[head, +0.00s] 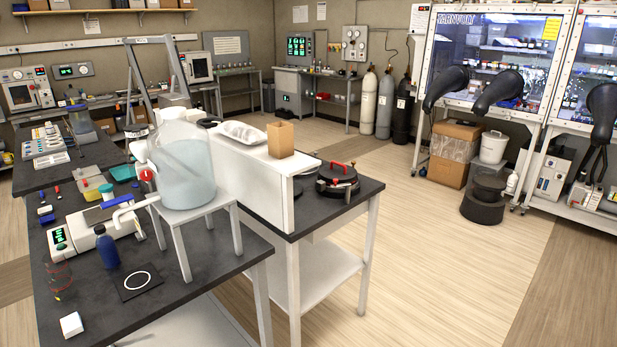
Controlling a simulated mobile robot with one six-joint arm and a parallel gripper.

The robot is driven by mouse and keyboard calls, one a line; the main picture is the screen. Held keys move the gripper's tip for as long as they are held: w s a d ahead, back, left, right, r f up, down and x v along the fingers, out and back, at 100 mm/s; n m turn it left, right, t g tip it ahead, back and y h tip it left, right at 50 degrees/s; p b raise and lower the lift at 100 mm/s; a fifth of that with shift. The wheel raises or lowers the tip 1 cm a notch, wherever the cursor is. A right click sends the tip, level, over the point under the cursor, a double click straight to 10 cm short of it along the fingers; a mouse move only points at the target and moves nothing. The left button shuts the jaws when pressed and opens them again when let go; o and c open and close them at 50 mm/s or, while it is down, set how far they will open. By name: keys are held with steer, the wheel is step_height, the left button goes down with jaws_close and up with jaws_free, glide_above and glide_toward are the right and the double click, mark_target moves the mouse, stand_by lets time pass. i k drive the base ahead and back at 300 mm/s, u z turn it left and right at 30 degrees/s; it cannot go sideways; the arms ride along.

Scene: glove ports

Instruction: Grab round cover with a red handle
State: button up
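A round black cover with a red handle (338,176) lies on the dark top of the table (365,190) right of the middle of the head view. The red handle shows along its upper side. The cover seems to rest on or among other dark round parts, with a small red part at its left; I cannot tell exactly how they fit together. A white box-like panel (255,175) stands close on its left. My gripper is not in view.
A large carboy of liquid (185,165) stands on a white stand at left. A small tan box (280,139) sits on the white panel. A blue bottle (106,247) stands on the near bench. Open floor (450,250) lies to the right, before the glove-port cabinet (490,60).

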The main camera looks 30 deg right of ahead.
mark_target(342, 172)
steer(key=u, duration=0.7)
steer(key=k, duration=0.55)
steer(key=z, duration=0.6)
steer(key=i, duration=1)
steer(key=z, duration=0.05)
